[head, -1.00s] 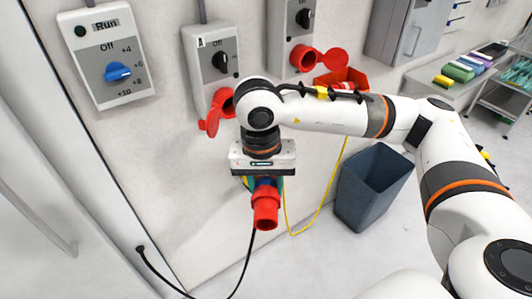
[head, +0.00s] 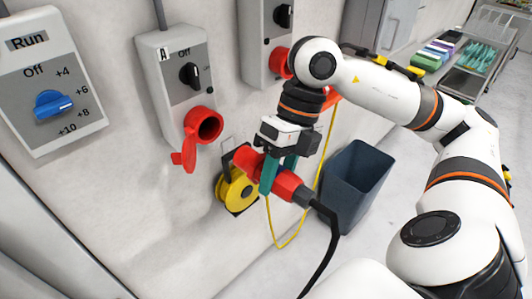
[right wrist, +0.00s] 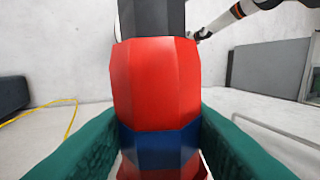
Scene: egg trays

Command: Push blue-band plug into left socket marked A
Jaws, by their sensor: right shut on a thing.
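My right gripper (head: 278,175) is shut on the blue-band plug (head: 290,184), a red plug with a black cable running down from its rear end. In the right wrist view the red plug body (right wrist: 156,80) and its blue band (right wrist: 158,147) sit between the green fingers. The plug lies slanted, its front end pointing up and left. The left socket (head: 205,124) is red, with its flap (head: 184,158) hanging open, below the grey box marked A (head: 177,80). The plug is apart from the socket, below and to its right. My left gripper is out of view.
A second grey box (head: 266,40) with a red socket (head: 281,62) is partly behind my right arm. A yellow reel (head: 238,188) is on the wall behind the plug. A dark bin (head: 352,190) stands right. A dial box (head: 40,85) is far left.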

